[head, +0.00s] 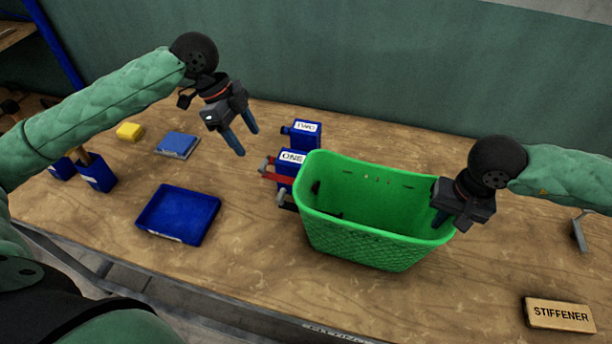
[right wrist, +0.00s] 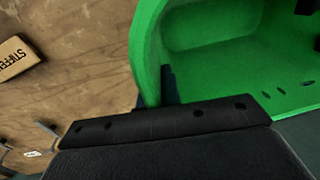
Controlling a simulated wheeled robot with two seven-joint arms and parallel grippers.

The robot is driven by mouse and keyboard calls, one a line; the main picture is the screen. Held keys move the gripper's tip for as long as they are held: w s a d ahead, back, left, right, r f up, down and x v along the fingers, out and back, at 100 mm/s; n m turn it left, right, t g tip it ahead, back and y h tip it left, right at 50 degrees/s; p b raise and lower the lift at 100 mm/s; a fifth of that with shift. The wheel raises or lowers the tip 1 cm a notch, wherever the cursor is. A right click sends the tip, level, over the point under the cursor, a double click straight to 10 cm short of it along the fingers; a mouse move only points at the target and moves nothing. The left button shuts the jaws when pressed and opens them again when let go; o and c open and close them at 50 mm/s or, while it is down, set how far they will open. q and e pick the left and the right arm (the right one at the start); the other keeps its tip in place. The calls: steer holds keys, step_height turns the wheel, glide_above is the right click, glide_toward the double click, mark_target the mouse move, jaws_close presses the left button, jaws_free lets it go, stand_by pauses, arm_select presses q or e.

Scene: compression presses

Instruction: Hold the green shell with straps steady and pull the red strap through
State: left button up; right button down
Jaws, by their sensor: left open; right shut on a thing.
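The green shell (head: 385,245), a deep open basket shape, stands upright on the table right of centre. My right gripper (head: 440,218) is shut on its right rim; the right wrist view shows the green wall (right wrist: 147,55) between its fingers, one finger inside. A red strap-like piece (head: 278,177) shows at the shell's left side, beside the blue block marked ONE; I cannot tell how it is threaded. Small slots and dark bits show inside the shell. My left gripper (head: 248,141) is open and empty in the air, up and left of the shell.
Blue presses marked ONE (head: 291,157) and TWO (head: 306,128) stand just behind and left of the shell. A STIFFENER sign (head: 560,315) lies front right. The table's front middle is clear.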

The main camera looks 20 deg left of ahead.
arm_select(q)
steer(key=shift+v, duration=1.2)
arm_select(e)
steer(key=c, duration=1.5)
jaws_free()
steer(key=shift+r, duration=0.1)
